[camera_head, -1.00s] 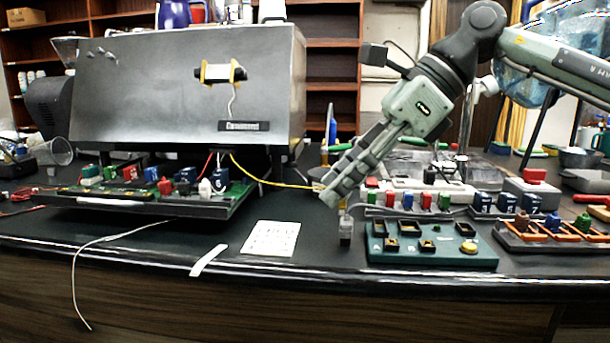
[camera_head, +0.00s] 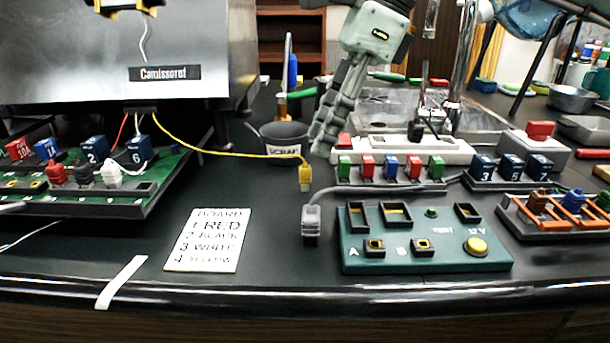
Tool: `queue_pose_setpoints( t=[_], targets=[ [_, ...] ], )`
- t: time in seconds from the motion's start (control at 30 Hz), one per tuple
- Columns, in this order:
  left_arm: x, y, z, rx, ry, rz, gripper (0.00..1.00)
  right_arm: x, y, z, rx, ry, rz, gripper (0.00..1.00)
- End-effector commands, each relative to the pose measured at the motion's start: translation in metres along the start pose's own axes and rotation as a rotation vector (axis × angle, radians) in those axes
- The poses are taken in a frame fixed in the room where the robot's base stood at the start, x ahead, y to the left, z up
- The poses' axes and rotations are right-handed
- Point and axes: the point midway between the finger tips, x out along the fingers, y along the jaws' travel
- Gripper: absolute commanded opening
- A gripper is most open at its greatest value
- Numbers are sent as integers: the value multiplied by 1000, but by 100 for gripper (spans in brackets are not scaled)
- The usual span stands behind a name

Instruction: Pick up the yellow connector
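The yellow connector (camera_head: 305,173) sits at the end of a yellow wire on the dark bench, left of the teal test board. The wire (camera_head: 220,153) runs to it from under the brewer. My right gripper (camera_head: 322,152) points down from above, just behind and a little right of the connector in the picture. I see a gap between its fingertips and the connector. The fingers overlap from this angle, so their opening does not show.
A grey plug (camera_head: 311,220) lies in front of the connector. The teal board (camera_head: 425,255) and a rack of coloured connectors (camera_head: 390,185) stand to the right. A scrap cup (camera_head: 284,142) is behind. The brewer's circuit board (camera_head: 120,190) is left, near a paper list (camera_head: 208,240).

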Motion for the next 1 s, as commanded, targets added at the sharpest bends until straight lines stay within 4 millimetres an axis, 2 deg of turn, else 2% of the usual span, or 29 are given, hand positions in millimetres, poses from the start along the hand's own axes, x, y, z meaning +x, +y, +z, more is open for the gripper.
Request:
queue_pose_setpoints(
  t=[0.07, 0.4, 0.67, 1.0],
  targets=[
    [1, 0, 0, 0, 0, 1, 40, 4, 0, 0, 0, 1, 1, 38],
    [15, 3, 8, 0, -7, 8, 40, 49, 1, 0, 1, 1, 1, 38],
    [17, 3, 9, 1, -9, 8, 40, 52, 0, 0, 1, -1, -1, 38],
    [17, 3, 10, 0, -9, 8, 40, 52, 0, 0, 1, 0, -1, 0]
  ],
)
